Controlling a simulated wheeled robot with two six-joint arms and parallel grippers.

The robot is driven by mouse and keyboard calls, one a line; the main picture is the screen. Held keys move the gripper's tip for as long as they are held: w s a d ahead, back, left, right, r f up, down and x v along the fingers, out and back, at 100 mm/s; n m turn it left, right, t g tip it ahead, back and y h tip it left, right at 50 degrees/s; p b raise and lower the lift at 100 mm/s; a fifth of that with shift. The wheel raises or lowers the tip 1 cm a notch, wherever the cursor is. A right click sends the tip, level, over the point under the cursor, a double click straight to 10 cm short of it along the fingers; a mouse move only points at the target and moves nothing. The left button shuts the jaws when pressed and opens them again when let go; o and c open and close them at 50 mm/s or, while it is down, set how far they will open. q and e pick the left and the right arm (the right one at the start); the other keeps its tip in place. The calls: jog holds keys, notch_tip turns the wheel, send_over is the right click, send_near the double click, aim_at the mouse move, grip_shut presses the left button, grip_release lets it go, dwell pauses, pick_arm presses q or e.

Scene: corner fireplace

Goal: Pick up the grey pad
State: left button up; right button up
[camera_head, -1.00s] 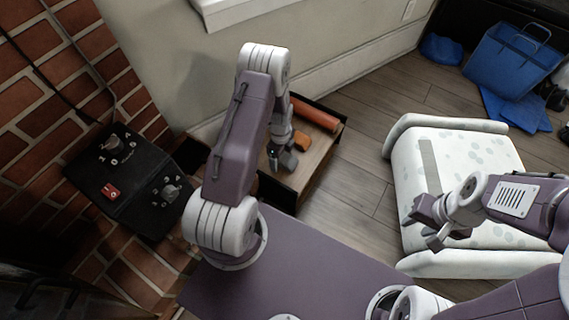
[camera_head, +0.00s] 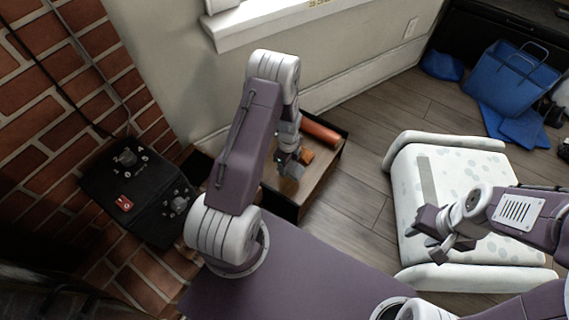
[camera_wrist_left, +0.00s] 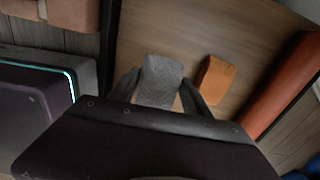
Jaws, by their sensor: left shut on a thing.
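The grey pad (camera_wrist_left: 160,80) is a small speckled block between the fingers of my left gripper (camera_wrist_left: 160,92) in the left wrist view. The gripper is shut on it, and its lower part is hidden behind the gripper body. The wooden tray surface (camera_wrist_left: 210,30) lies beneath. In the head view my left gripper (camera_head: 289,166) is over the dark-edged tray (camera_head: 296,204); the pad is hard to make out there. My right gripper (camera_head: 437,233) appears open and empty, over the white spotted seat.
An orange block (camera_head: 307,156) and a reddish-brown roll (camera_head: 320,133) lie in the tray, right of the pad. A white spotted seat (camera_head: 460,185) stands to the right, with blue bags (camera_head: 512,80) behind. A black case (camera_head: 135,195) sits by the brick wall.

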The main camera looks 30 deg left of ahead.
pick_arm(q)
jog(key=d+r+p, duration=0.4)
jog(key=d+r, duration=0.2)
jog(key=d, duration=0.4)
jog(key=shift+s+d+p, duration=0.15)
jog(key=shift+s+p, duration=0.15)
jog(key=shift+p, duration=0.05)
